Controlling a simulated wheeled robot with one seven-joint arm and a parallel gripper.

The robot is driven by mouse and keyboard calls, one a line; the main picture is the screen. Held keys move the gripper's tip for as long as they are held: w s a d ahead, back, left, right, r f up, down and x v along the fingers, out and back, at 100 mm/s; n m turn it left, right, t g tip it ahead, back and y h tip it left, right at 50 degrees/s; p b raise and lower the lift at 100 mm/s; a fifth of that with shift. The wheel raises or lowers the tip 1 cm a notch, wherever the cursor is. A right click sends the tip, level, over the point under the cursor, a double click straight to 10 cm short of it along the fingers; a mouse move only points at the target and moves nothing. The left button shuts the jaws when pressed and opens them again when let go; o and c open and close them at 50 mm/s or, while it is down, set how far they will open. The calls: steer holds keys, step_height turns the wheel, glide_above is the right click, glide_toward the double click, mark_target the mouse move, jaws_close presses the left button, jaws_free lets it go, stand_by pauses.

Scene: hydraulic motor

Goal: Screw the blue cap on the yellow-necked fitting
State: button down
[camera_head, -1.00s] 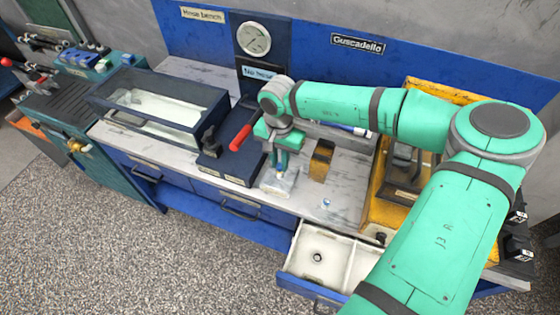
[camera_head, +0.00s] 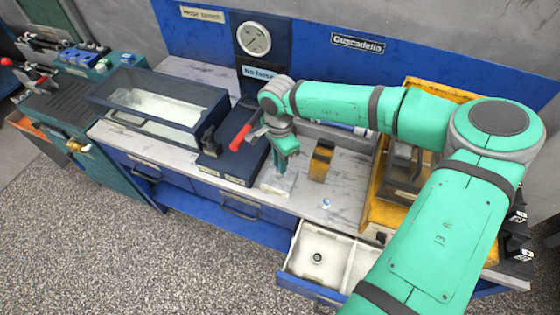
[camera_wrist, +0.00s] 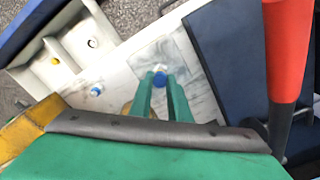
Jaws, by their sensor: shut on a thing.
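My gripper (camera_head: 283,166) points down over a pale block (camera_head: 278,184) near the bench's front edge. In the wrist view its two green fingers (camera_wrist: 160,86) are close together on the blue cap (camera_wrist: 160,78). The cap sits between the fingertips, above the pale block (camera_wrist: 155,56). In the head view the fingers hide the cap. No yellow neck shows under the cap, so I cannot tell how the cap sits on a fitting.
A small blue-and-white part (camera_head: 326,204) stands on the bench to the right. An open white drawer (camera_head: 300,265) holds a dark ring (camera_head: 317,257). A red-handled lever (camera_head: 240,138) is close left of my gripper. A yellow-black block (camera_head: 320,162) stands to its right.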

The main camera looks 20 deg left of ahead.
steer(key=shift+m, duration=1)
steer(key=c, duration=1.9)
jaws_free()
steer(key=shift+o, duration=0.2)
steer(key=shift+r, duration=0.15)
steer(key=shift+r, duration=1.6)
steer(key=shift+o, duration=0.2)
steer(key=o, duration=0.5)
